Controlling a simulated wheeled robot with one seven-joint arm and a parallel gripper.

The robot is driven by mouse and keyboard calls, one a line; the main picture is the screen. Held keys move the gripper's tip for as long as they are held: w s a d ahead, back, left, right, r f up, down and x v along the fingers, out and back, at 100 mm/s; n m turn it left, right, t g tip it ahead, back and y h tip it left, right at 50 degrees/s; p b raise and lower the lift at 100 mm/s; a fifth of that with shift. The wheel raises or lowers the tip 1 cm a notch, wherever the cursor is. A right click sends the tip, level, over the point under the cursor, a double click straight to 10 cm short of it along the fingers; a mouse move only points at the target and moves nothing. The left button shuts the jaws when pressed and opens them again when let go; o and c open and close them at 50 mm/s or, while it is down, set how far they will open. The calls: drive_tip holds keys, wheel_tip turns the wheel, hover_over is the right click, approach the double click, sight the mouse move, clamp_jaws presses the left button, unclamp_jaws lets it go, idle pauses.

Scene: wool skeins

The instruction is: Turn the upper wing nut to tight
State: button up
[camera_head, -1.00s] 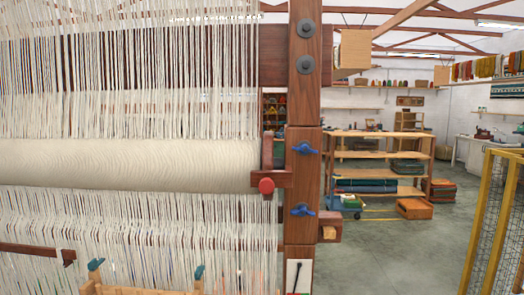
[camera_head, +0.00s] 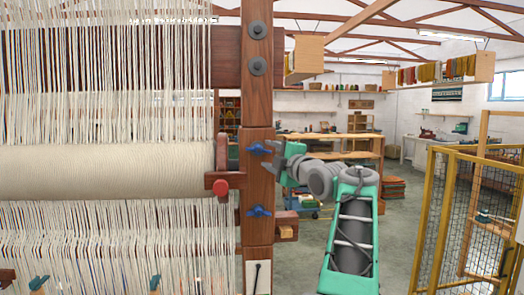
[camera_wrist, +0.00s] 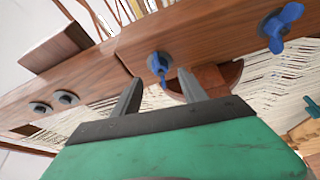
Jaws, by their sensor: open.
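The upper wing nut (camera_head: 258,149) is blue and sits on the wooden loom post (camera_head: 258,185), just below a seam. It also shows in the wrist view (camera_wrist: 158,62), in line with the gap between my fingertips. The lower wing nut (camera_head: 258,211) is blue too, farther down the post; in the wrist view (camera_wrist: 281,26) it is at the upper right, outside my fingers. My gripper (camera_head: 278,158) is open and empty, just right of the upper wing nut. In the wrist view (camera_wrist: 159,77) both fingers reach toward the post; contact with the nut cannot be told.
A cream cloth roll (camera_head: 100,171) and hanging warp threads fill the left. A bracket with a red knob (camera_head: 221,187) stands left of the post. Two grey bolts (camera_head: 257,67) are higher up. A yellow mesh frame (camera_head: 450,220) stands at the right, with open floor between.

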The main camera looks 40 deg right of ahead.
sight(260, 150)
drive_tip(key=p+x, duration=0.1)
drive_tip(key=x, duration=0.3)
drive_tip(key=shift+w+d+r+p, duration=0.1)
drive_tip(key=shift+w+r+p, duration=0.05)
drive_tip(key=shift+w+p, duration=0.25)
drive_tip(key=shift+w, duration=0.35)
clamp_jaws()
